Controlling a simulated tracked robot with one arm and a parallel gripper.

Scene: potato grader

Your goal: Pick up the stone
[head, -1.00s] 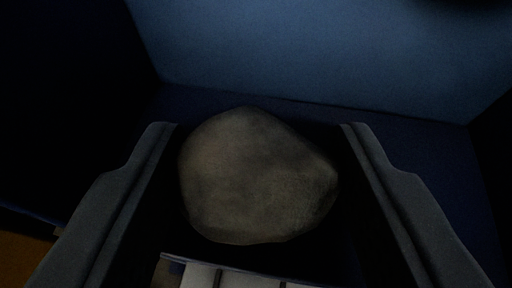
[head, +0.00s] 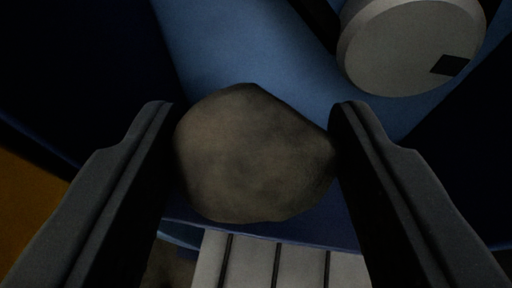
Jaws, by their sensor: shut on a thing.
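The stone (head: 252,155) is a large, rounded, brown-grey lump in the middle of the head view. My gripper (head: 254,112) has one dark grey finger on each side of it. The fingers are shut on the stone, touching its left and right sides. The stone's underside and the exact contact areas are hidden in shadow.
A blue panel (head: 235,50) lies behind the stone. A pale round drum or roller end (head: 400,45) with a dark square is at the upper right. White slats (head: 255,262) show below the stone. An orange surface (head: 22,200) is at the left edge.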

